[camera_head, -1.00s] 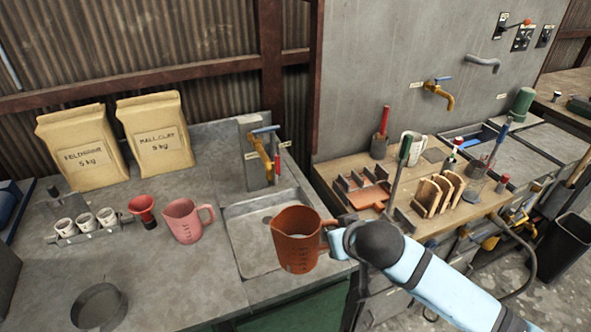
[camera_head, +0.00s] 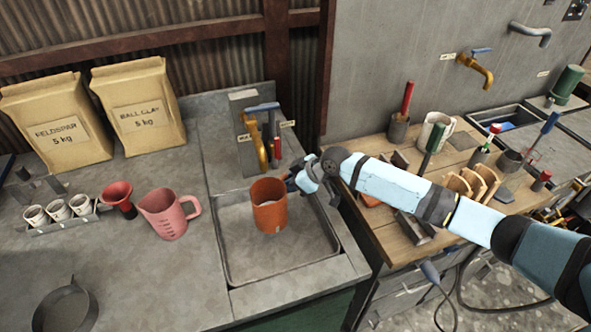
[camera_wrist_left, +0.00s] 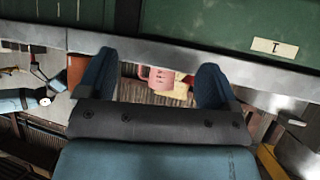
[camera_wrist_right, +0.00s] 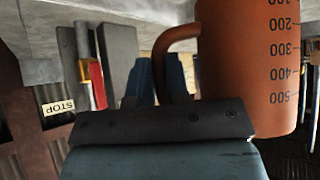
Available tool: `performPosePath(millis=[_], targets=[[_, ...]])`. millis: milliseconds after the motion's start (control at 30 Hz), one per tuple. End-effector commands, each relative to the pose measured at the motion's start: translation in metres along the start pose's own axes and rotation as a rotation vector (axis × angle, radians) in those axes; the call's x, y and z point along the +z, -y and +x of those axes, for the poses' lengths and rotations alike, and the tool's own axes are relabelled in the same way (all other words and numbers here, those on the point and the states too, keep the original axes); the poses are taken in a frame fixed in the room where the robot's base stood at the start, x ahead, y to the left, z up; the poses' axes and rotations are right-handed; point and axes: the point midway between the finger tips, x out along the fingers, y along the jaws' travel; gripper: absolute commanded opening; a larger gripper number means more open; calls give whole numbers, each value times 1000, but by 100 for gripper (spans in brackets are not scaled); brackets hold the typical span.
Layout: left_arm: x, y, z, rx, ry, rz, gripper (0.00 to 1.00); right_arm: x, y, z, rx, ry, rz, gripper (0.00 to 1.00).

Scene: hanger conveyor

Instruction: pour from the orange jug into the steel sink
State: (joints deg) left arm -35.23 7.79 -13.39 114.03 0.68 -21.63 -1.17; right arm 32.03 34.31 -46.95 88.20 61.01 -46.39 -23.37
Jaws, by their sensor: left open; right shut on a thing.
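My left gripper (camera_wrist_left: 160,80) is open and empty in the left wrist view, and out of the head view. The gap between the jug's base and the sink floor is hard to judge.
A brass tap (camera_head: 258,148) stands behind the sink. A pink jug (camera_head: 169,214), a red funnel (camera_head: 119,198) and small white cups (camera_head: 58,210) stand left of the sink. Two paper sacks (camera_head: 138,106) are at the back. A wooden bench (camera_head: 400,235) with tools lies to the right.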

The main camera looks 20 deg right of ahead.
Motion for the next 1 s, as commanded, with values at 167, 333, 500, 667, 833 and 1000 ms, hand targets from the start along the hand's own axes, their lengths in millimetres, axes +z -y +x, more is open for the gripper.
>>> performPosePath(millis=[167,333,500,667,833,1000], targets=[[12,-2,6,5,3,1,85,-2,-55,13,-34,-1,-37,0],[12,-1,6,5,1,1,85,-4,-78,13,-39,-1,-44,0],[4,-1,3,4,-3,2,85,-4,-82,13,-12,6,-73,0],[-6,0,-3,2,-5,2,85,-1,-85,15,51,20,-138,0],[-17,1,-10,0,-6,3,85,-3,-87,13,100,29,-186,0],[-26,3,-17,-5,-7,5,85,-6,-88,10,132,35,-220,0]])
